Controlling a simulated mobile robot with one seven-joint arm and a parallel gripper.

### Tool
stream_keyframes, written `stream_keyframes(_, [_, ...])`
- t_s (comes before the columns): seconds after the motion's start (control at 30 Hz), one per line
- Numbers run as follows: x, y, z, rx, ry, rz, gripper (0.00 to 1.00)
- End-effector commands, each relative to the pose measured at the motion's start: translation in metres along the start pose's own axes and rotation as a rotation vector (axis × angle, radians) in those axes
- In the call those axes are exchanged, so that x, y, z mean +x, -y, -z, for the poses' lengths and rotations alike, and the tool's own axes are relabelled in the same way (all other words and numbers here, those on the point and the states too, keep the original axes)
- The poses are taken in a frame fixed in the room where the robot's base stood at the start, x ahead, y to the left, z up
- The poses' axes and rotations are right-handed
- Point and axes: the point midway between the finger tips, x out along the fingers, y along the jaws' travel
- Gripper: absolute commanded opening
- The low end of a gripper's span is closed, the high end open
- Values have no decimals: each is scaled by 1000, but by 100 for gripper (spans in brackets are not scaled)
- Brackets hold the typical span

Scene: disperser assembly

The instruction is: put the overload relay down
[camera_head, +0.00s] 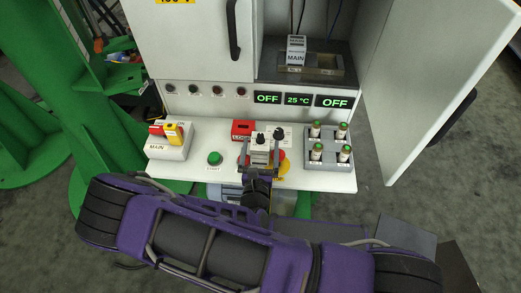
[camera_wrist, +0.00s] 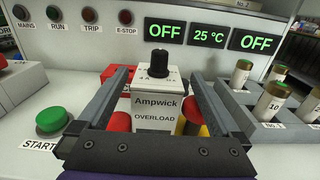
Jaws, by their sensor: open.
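The overload relay (camera_wrist: 156,104) is a pale block with a black knob on top, labelled "Ampwick OVERLOAD". It stands upright between the fingers of my gripper (camera_wrist: 160,78) in the wrist view. The jaws are open, one finger on each side, with a visible gap on the left and right. In the head view the relay (camera_head: 260,153) is over the front part of the white ledge (camera_head: 190,178), between the fingers of my gripper (camera_head: 261,145). Its base is hidden by my gripper, so I cannot tell what it rests on.
A red and yellow emergency stop (camera_head: 283,165) is close on the right, and a red lock block (camera_head: 243,129) is behind. A green start button (camera_head: 214,158) and a MAIN switch (camera_head: 172,140) are left. A grey fuse tray (camera_head: 328,150) is right. The cabinet's open door (camera_head: 425,80) juts out right.

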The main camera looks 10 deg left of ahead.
Motion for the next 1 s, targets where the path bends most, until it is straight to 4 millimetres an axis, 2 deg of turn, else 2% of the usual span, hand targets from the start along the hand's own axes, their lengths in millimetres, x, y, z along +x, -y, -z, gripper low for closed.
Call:
stream_keyframes(0.17, [12,0,5,0,1,2,100])
stream_keyframes(0.3, [33,-3,11,1,3,1,100])
stream_keyframes(0.43, [49,-3,8,1,2,1,100])
stream_keyframes(0.73, [56,-3,6,0,0,1,100])
stream_keyframes(0.77, [56,-3,6,0,0,1,98])
stream_keyframes(1.0, [55,-3,6,0,0,1,55])
